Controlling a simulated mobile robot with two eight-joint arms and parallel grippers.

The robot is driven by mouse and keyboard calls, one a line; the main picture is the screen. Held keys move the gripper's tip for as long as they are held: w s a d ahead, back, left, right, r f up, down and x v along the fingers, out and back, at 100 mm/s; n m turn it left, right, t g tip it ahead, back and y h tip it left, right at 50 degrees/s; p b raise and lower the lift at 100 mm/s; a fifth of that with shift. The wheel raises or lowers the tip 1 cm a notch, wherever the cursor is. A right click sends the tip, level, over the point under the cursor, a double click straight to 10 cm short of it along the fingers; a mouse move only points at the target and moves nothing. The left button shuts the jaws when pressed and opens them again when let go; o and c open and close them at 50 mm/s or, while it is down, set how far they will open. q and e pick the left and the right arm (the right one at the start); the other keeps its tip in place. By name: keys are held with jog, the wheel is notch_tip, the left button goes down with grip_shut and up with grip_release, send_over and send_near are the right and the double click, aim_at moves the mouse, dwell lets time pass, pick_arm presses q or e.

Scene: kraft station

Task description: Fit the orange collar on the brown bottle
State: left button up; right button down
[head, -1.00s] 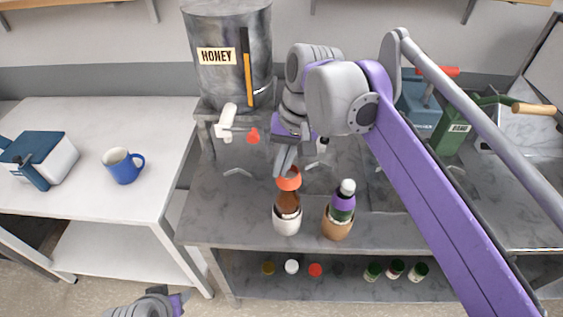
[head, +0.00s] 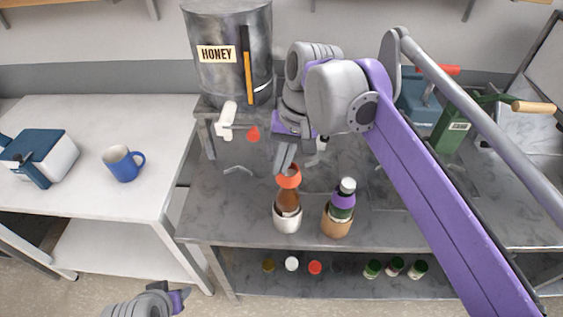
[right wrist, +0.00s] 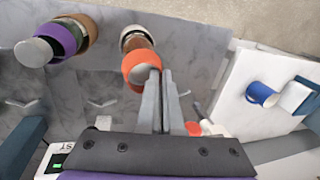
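The brown bottle (head: 288,201) stands in a white cup-like holder (head: 287,220) near the front of the grey bench. The orange collar (head: 289,181) is at the bottle's top end in the head view, and no neck shows through its opening. In the right wrist view the collar (right wrist: 137,78) overlaps the brown bottle (right wrist: 140,46); whether they touch I cannot tell. My right gripper (head: 283,170) is shut on the collar's rim; its fingers lie close together in the right wrist view (right wrist: 159,77). My left gripper (head: 180,298) is low at the left, its fingers unclear.
A green bottle with a purple collar (head: 343,201) stands in a tan holder (head: 337,226) just right. A honey tank (head: 212,80) with a spout stands behind. A blue mug (head: 122,165) is on the white left table. Several caps and small bottles sit on the lower shelf.

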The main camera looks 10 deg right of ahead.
jog(key=shift+f, duration=0.15)
jog(key=shift+f, duration=0.1)
dwell(0.4)
jog(key=c, duration=1)
grip_release()
jog(key=o, duration=0.3)
jog(key=shift+s+f, duration=0.1)
jog(key=shift+s, duration=0.05)
jog(key=shift+o, duration=0.2)
jog(key=shift+r, duration=0.2)
